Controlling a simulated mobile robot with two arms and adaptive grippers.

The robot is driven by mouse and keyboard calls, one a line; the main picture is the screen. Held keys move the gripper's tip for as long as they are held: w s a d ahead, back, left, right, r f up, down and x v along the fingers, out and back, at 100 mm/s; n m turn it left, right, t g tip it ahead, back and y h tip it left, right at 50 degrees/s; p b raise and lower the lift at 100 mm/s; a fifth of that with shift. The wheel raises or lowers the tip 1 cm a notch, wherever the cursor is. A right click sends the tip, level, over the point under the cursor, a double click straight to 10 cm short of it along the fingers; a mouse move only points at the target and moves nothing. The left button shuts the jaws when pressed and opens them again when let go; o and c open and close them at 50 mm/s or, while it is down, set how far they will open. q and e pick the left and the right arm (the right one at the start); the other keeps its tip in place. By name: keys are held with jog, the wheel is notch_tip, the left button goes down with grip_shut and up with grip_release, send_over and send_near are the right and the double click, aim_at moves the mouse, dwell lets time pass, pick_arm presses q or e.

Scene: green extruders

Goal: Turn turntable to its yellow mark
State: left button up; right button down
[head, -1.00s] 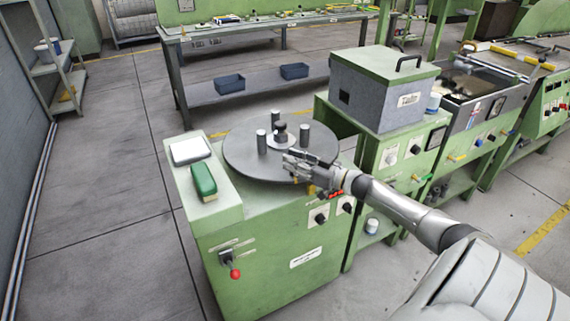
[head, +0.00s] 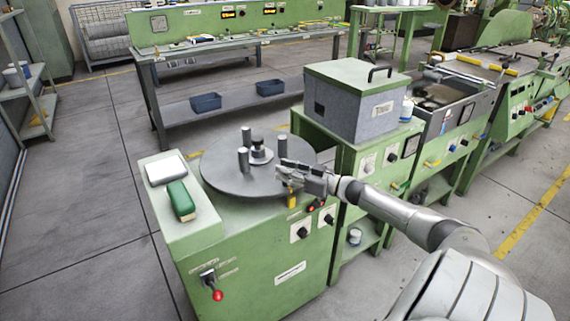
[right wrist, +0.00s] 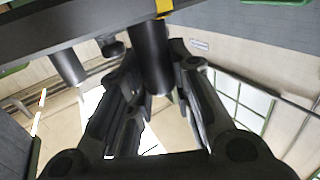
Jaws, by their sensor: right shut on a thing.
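The turntable (head: 222,180) is a dark grey round disc on top of a green cabinet. A black knob (head: 258,149) stands at its centre with upright grey posts (head: 243,160) around it. My right gripper (head: 281,172) is over the disc's right front part, shut around one post (head: 282,147). In the right wrist view that dark post (right wrist: 152,60) stands between the fingers. A yellow mark (head: 291,198) shows at the cabinet's front edge, just below the disc rim and my gripper. I cannot make out a matching mark on the disc. My left gripper is out of view.
A grey case (head: 355,105) stands close behind at the right. The floor at left is clear.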

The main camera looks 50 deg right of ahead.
jog(key=c, duration=1.3)
grip_release()
jog(key=shift+s+d+f, duration=0.15)
jog(key=shift+s+d, duration=0.05)
jog(key=shift+s, duration=0.35)
jog(key=shift+v, duration=5.45)
